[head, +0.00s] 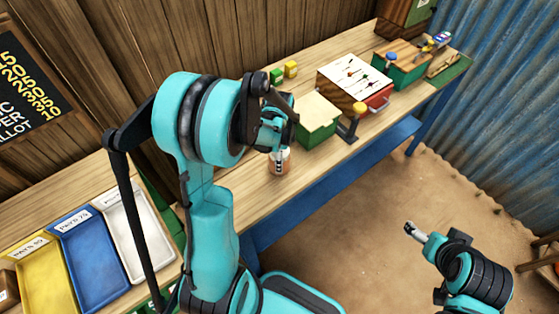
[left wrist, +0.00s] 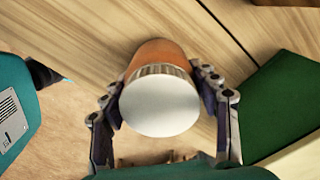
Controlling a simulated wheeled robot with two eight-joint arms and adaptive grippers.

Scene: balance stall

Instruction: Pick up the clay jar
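The clay jar (head: 280,164), orange-brown with a pale lid, stands upright on the wooden counter, partly hidden under my left gripper (head: 279,150) in the head view. In the left wrist view, the jar (left wrist: 160,98) shows its round silver-white lid and some of its brown body. The left gripper's fingers (left wrist: 160,85) stand on both sides of it, very close to its sides. I cannot tell whether they press on it. My right gripper (head: 413,230) is far from the jar, over the floor at the lower right; its fingers are too small to judge.
Small green (head: 276,76) and yellow (head: 291,69) blocks lie behind. Yellow, blue (head: 92,262) and white (head: 131,235) trays are at left. Bare counter lies in front of the jar.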

